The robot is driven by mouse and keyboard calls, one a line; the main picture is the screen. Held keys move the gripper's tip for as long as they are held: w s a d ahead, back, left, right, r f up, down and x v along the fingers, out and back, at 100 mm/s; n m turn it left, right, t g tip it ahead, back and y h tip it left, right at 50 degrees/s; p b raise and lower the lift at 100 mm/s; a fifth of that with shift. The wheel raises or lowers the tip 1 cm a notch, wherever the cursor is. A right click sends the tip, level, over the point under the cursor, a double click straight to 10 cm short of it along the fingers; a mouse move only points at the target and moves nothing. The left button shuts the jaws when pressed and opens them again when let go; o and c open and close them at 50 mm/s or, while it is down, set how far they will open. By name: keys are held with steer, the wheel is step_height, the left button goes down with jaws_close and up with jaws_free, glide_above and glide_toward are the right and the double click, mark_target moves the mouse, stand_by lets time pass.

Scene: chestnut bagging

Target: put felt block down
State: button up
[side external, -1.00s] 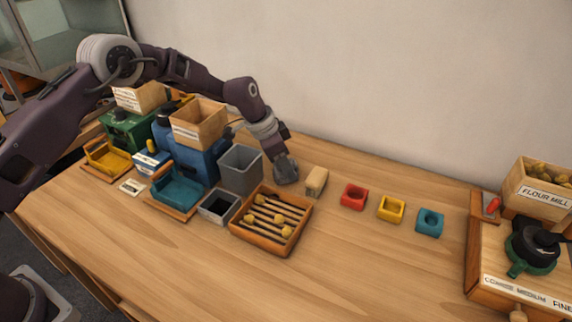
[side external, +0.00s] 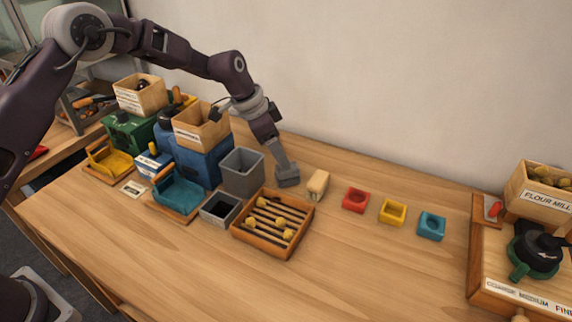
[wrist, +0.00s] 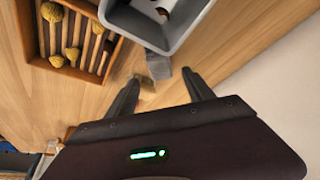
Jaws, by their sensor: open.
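A grey block (side external: 287,176), which I take to be the felt block, stands on the table between the grey bin and a pale block. My gripper (side external: 281,160) is right above it, pointing down and to the right. In the wrist view my gripper (wrist: 160,76) is open, its two fingers spread apart. A small grey piece (wrist: 159,66) shows between and beyond the fingertips, with a brownish face beside it. I cannot tell whether a finger touches the block.
The grey bin (side external: 242,172) is close on the left. A slotted wooden tray (side external: 262,247) with chestnuts lies in front. The pale block (side external: 318,182) and red (side external: 356,200), yellow (side external: 392,211) and teal (side external: 431,225) pieces stand to the right. The front table is clear.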

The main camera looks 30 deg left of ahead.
steer(key=s+a+r+n+t+y, duration=0.1)
steer(key=s+a+r+n, duration=0.15)
steer(key=s+r, duration=0.7)
steer(key=s+a+r+n+y, duration=0.1)
steer(key=s+a+r, duration=0.2)
steer(key=s+r, duration=0.65)
steer(key=s+a+n, duration=0.2)
steer(key=s, duration=0.9)
steer(key=s+a+n+t+y, duration=0.1)
steer(key=s+a+n, duration=0.1)
steer(key=s, duration=0.9)
steer(key=shift+a+n, duration=0.35)
steer(key=shift+n, duration=0.4)
steer(key=shift+o, duration=0.5)
